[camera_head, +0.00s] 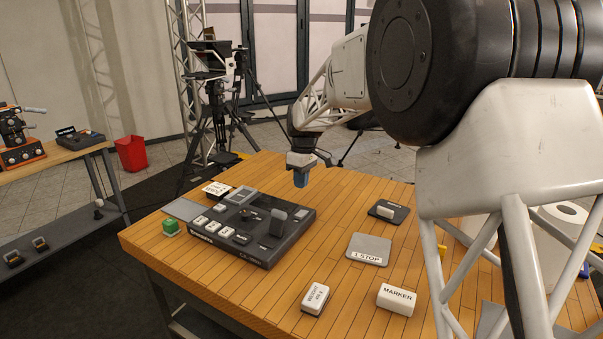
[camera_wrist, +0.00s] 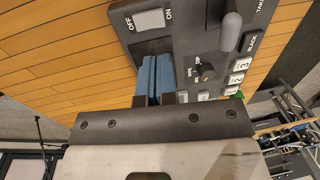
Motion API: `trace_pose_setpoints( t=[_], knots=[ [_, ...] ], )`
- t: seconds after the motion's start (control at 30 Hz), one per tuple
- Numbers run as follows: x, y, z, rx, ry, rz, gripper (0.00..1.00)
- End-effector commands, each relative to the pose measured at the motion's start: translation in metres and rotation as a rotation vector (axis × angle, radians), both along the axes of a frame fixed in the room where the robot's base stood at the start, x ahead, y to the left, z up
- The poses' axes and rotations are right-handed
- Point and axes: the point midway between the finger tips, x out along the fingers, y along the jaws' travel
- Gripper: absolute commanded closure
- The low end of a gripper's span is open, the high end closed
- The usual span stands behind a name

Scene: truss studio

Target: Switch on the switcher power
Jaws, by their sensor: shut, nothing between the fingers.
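The switcher (camera_head: 285,238) is a dark, low console on the left part of the wooden table, with white buttons, a knob and an upright lever. In the wrist view its panel (camera_wrist: 192,42) shows a light grey rocker switch (camera_wrist: 149,20) between the labels OFF and ON. I cannot tell which side of the rocker is pressed. The lever (camera_wrist: 231,30) stands to its right. My gripper (camera_head: 301,180) is above the table by the switcher's back edge. Its blue fingers (camera_wrist: 155,62) are shut and empty, pointing toward the panel near the rocker, apparently without touching it.
A grey "1 STOP" plate (camera_head: 369,248), a dark pad with a light block (camera_head: 388,213), a "MARKER" block (camera_head: 397,299) and another white block (camera_head: 317,298) lie right of the switcher. A green block (camera_head: 170,227) sits at the left. Bare wood lies between them.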

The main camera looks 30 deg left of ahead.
Motion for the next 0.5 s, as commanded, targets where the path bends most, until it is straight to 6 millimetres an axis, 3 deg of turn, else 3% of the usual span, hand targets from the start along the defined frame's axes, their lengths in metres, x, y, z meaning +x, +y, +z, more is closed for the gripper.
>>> trace_pose_setpoints(
  t=[0.5],
  knots=[
    [-0.010,0.000,-0.076,-0.001,0.001,0.000,1.00]
  ],
)
